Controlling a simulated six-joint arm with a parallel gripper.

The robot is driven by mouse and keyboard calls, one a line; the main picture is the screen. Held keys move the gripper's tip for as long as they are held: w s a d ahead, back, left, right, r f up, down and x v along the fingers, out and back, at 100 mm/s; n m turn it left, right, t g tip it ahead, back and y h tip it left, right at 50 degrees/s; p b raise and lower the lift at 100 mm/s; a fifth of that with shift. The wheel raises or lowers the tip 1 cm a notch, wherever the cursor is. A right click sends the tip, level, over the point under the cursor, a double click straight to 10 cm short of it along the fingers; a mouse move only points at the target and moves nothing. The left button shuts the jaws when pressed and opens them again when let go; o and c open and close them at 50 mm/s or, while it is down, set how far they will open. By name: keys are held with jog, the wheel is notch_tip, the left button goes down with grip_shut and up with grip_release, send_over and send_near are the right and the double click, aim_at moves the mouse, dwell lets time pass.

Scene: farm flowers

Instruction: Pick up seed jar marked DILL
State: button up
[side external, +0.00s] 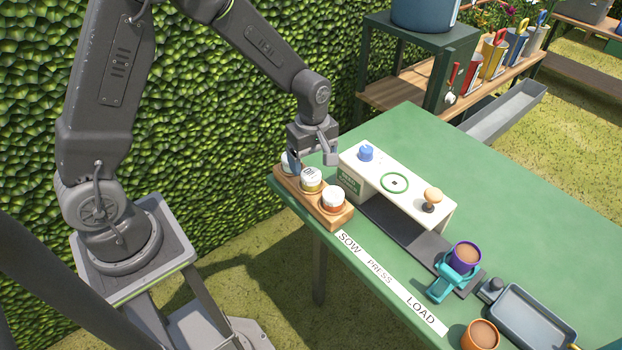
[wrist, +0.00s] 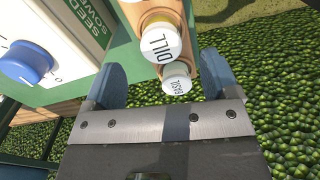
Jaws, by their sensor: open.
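The DILL jar has a white lid marked DILL (wrist: 160,43) and a yellowish body. It stands upright in the middle of a wooden rack, where it shows in the side view (side external: 311,180). My gripper (side external: 312,162) is open and empty over the rack's far-left end. In the wrist view, my gripper's blue fingers (wrist: 160,76) are spread wide, with the DILL lid just ahead of the fingertips, roughly centred. The BASIL jar (wrist: 178,86) appears between the fingers, closer to the palm; the side view shows it partly hidden behind a finger.
A third jar (side external: 333,200) with an orange body stands at the rack's near end. The white seed sower (side external: 400,185) with a blue knob (side external: 366,152) stands right beside the rack. A purple pot (side external: 467,255) in a teal holder sits farther right on the green table (side external: 540,215).

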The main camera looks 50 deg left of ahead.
aim_at(311, 174)
jog(key=f, duration=0.5)
jog(key=shift+a+f, duration=0.2)
jog(key=shift+f, duration=0.15)
jog(key=c, duration=1)
jog(key=shift+r, duration=0.1)
